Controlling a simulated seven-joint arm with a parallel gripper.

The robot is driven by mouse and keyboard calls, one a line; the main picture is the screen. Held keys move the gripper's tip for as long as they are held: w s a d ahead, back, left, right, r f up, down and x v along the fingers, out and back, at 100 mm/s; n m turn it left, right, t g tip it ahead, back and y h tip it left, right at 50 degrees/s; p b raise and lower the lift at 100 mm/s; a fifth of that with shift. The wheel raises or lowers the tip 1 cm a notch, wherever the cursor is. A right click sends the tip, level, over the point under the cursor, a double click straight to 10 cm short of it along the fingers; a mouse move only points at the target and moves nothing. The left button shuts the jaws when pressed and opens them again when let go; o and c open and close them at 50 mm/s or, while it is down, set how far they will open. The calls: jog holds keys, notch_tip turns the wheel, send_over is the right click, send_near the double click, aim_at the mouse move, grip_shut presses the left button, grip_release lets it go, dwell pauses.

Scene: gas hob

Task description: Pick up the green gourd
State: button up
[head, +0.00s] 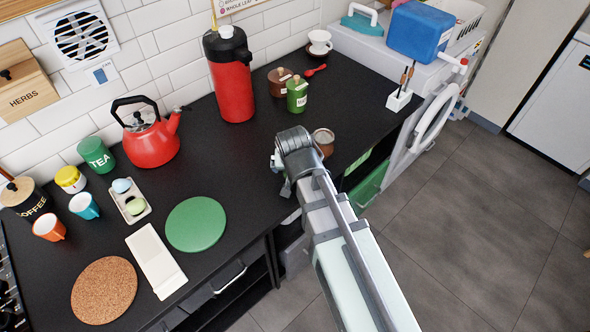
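A small green rounded object (135,205), which may be the green gourd, sits in a small pale tray (146,212) on the black counter at the left. It is too small to make out its exact shape. A pale blue egg-like thing (121,185) lies in the same tray, just behind it. My gripper (281,181) is at the counter's front edge, well to the right of the tray. Its fingers are small and partly hidden by my wrist, so I cannot tell whether they are open.
A round green board (195,224), a white rest (155,261) and a cork mat (104,290) lie near the tray. A red kettle (150,142), red flask (231,82) and green tea tin (96,155) stand behind. Counter between kettle and gripper is clear.

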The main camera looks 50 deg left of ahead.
jog(key=shift+c, duration=0.5)
jog(key=c, duration=1)
jog(key=shift+o, duration=0.2)
jog(key=shift+r, duration=0.1)
